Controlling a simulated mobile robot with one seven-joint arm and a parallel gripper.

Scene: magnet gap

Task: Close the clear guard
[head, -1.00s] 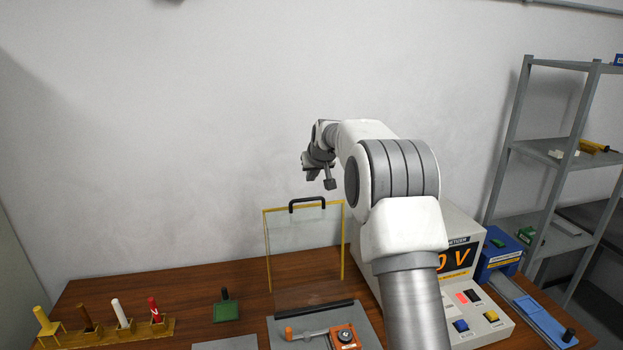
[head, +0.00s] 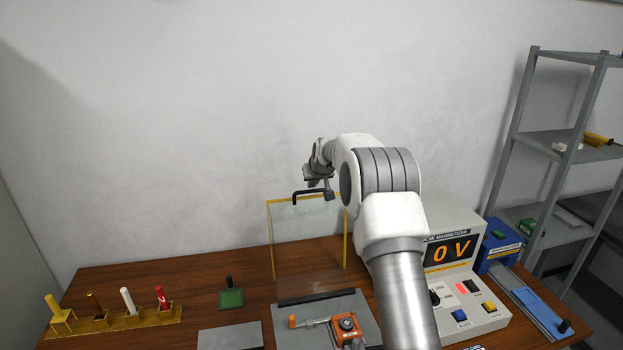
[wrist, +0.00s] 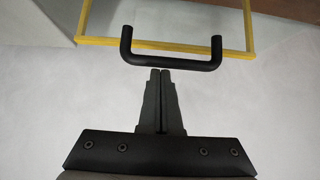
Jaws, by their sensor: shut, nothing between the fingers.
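The clear guard (head: 308,240) stands upright on the bench, a see-through panel in a yellow frame. Its black handle (head: 295,194) is on the top edge. In the wrist view the handle (wrist: 171,60) spans the upper middle, with the yellow frame (wrist: 105,41) behind it. My gripper (head: 327,194) is up at the handle's height and overlaps its right part in the head view. In the wrist view my gripper (wrist: 160,71) has its two fingers together and empty. The tips are just short of the handle's bar; I cannot tell whether they touch it.
Below the guard is a grey plate (head: 290,313) with an orange fixture (head: 346,327). To the right stands the magnetizer box (head: 452,222), reading 0 V. A green-based block (head: 231,298) and a rack of pegs (head: 95,324) are at left. A grey shelf (head: 560,140) is at far right.

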